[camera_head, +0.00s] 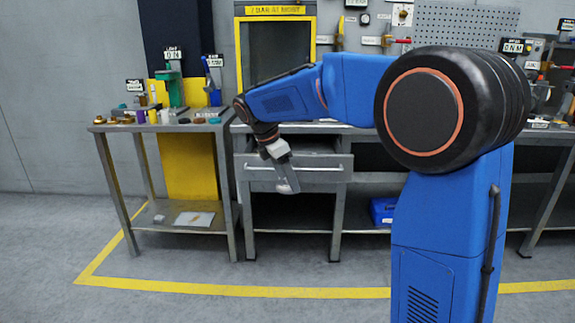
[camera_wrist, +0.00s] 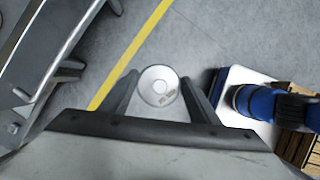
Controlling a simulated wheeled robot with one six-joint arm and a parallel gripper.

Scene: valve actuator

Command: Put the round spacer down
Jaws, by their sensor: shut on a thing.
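In the head view my gripper (camera_head: 288,182) points down in front of the drawer of the grey workbench.
A small grey table (camera_head: 110,128) at the left carries several small parts and a green press (camera_head: 174,88). A grey workbench with a drawer (camera_head: 300,172) stands behind my gripper. A blue bin (camera_head: 383,211) sits on its lower shelf. A yellow line (camera_head: 230,291) crosses the open floor.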

